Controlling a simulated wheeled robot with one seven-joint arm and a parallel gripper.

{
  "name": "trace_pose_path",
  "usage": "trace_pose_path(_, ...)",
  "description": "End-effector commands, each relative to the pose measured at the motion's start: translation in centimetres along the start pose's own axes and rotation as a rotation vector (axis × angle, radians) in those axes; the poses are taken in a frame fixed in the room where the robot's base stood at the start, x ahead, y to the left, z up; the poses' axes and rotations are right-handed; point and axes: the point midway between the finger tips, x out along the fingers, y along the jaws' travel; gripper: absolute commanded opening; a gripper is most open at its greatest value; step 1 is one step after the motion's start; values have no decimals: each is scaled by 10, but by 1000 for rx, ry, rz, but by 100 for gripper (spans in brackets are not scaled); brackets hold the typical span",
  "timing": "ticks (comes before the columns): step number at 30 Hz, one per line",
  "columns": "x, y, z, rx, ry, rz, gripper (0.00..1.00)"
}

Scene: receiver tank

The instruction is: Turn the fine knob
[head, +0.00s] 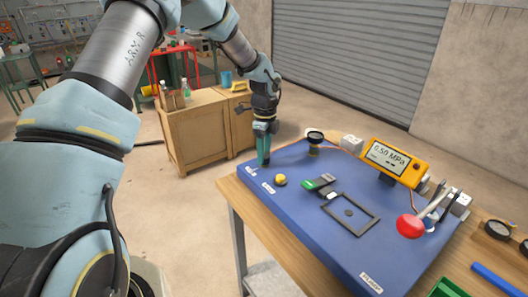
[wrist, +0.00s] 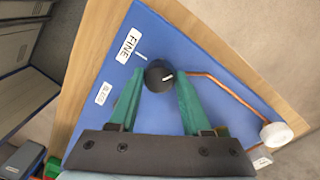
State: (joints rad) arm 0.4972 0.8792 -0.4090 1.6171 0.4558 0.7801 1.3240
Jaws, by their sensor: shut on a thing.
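The fine knob (wrist: 159,77) is a round black knob with a white pointer line, beside a white label reading FINE (wrist: 128,44) on the blue panel (wrist: 196,42). In the wrist view, the green fingers of my gripper (wrist: 160,80) stand on either side of the knob and are shut on it. In the head view, my gripper (head: 264,160) points down at the left back corner of the panel and hides the knob. A display (head: 390,157) at the back right reads 0.50 MPa.
A yellow button (head: 280,180), a green-and-black part (head: 320,184), a black frame (head: 351,213) and a black-topped post (head: 315,138) are on the panel. A red-ball lever (head: 410,226) stands at right. Wooden cabinets (head: 202,135) stand behind. A copper pipe (wrist: 222,83) runs near the right finger.

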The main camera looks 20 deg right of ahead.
Motion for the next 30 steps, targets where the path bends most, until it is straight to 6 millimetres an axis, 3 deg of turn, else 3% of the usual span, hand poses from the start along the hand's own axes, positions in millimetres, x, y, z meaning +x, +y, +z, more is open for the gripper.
trace_pose_path(9, -1, 0, 0, 118, -4, -1, 0)
trace_pose_path(25, -1, -1, 0, 139, -5, -1, 0)
trace_pose_path(26, -1, -1, 0, 139, -5, -1, 51)
trace_pose_path(30, 0, 0, 0, 139, -5, -1, 66)
